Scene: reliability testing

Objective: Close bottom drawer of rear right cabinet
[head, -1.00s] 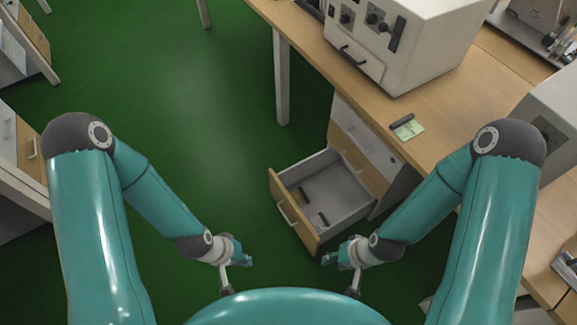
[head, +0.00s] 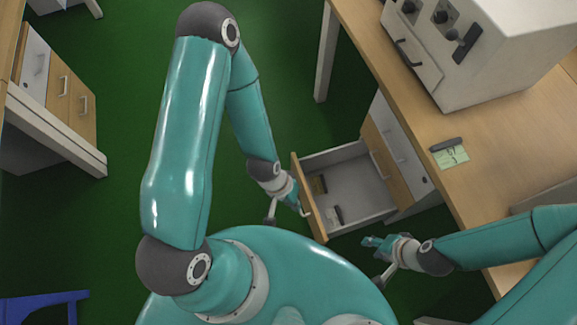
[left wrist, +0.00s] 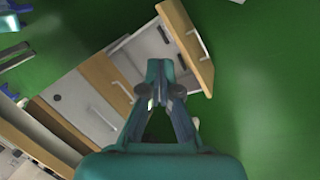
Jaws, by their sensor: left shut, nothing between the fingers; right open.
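The bottom drawer's wooden front (head: 310,198) stands pulled out from the cabinet (head: 397,150) under the desk, with its grey interior (head: 350,185) open and small dark items inside. In the left wrist view the drawer front (left wrist: 188,42) is also out, beyond the fingers. My left gripper (head: 294,202) is shut and empty, close to the outer face of the drawer front; contact cannot be told. It also shows shut in the left wrist view (left wrist: 158,80). My right gripper (head: 372,241) is open and empty, to the right of the drawer's near side.
The wooden desk (head: 420,125) carries a large white instrument (head: 480,60) and a green note (head: 452,155) with a dark item. Another cabinet (head: 60,85) stands at the left.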

